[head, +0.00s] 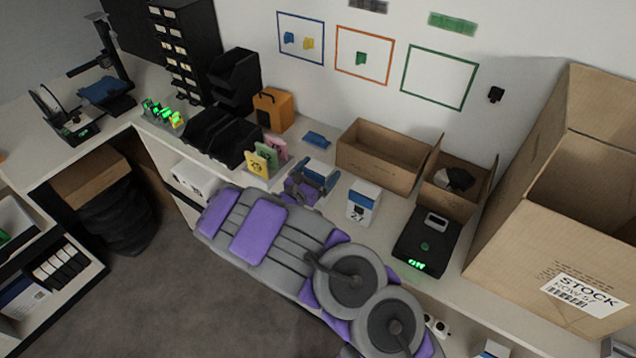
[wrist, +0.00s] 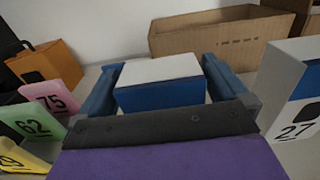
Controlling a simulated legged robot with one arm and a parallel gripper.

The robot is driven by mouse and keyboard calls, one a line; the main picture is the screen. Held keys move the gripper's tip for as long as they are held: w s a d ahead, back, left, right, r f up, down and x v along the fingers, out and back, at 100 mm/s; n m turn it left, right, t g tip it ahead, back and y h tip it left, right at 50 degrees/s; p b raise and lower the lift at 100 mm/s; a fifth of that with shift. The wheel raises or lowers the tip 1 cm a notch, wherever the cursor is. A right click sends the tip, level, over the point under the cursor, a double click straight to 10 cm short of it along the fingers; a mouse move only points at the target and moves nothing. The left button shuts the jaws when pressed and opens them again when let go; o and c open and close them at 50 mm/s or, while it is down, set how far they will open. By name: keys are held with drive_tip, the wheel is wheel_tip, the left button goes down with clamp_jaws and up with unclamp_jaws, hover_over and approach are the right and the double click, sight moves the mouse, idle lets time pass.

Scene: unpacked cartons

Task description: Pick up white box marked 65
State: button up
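A box with a white top and a blue front (wrist: 160,85) stands between my gripper's blue fingers in the wrist view. It also shows in the head view (head: 319,168), on the counter by the wall. No number shows on its visible faces, so I cannot read whether it is 65. My gripper (wrist: 170,85) is open around this box, one finger on each side; a narrow gap seems to show on the right. In the head view my gripper (head: 316,182) partly covers the box. Another white box (head: 362,204), marked 27, stands to the right; it shows in the wrist view (wrist: 297,95).
Number cards 75 (wrist: 54,92), 62 (wrist: 33,122) and a yellow one stand left of my gripper. An open brown carton (head: 378,160) is behind, and a black scale (head: 425,243) is right of box 27. A large carton (head: 540,235) fills the right side.

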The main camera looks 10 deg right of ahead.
drive_tip(key=c, duration=1)
